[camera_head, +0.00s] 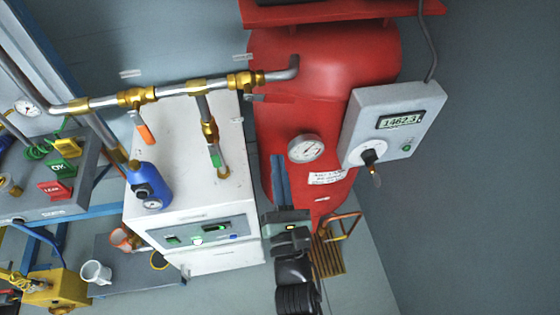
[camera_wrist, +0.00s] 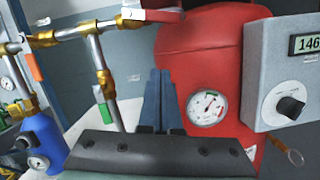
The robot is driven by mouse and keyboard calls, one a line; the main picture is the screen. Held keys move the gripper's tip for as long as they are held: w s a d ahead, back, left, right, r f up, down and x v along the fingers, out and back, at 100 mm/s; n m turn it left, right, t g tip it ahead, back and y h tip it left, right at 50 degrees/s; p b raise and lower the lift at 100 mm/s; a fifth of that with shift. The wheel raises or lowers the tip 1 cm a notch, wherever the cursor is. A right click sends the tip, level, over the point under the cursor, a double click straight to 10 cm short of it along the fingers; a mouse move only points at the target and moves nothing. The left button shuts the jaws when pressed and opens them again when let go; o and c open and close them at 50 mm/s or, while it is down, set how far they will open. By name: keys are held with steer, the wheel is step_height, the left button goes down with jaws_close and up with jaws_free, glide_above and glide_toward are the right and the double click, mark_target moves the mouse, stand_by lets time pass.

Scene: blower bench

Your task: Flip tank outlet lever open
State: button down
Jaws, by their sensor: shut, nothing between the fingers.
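The red tank (camera_head: 325,70) stands at the back, with its outlet pipe (camera_head: 285,72) running left from its upper side. A brass valve (camera_head: 240,80) sits on that pipe, and a red lever (camera_head: 270,98) extends right from it, in front of the tank and roughly along the pipe. The red lever also shows at the top of the wrist view (camera_wrist: 150,14). My gripper (camera_head: 278,158) is shut and empty, below the lever and apart from it. In the wrist view its blue fingers (camera_wrist: 160,75) point up toward the lever, in front of the tank's left side.
An orange lever (camera_head: 145,134) and a green lever (camera_head: 216,159) hang on other pipes to the left. A gauge (camera_head: 306,148) and a grey display box (camera_head: 395,120) sit right of my gripper. A white cabinet (camera_head: 195,215) and a blue filter (camera_head: 145,180) stand left.

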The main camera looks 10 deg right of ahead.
mark_target(279, 99)
steer(key=w+d+r+p, duration=0.1)
steer(key=w+r+p, duration=0.3)
steer(key=w, duration=0.3)
steer(key=shift+d+r, duration=0.25)
steer(key=shift+r, duration=0.55)
steer(key=shift+w+b, duration=0.1)
steer(key=shift+b, duration=0.35)
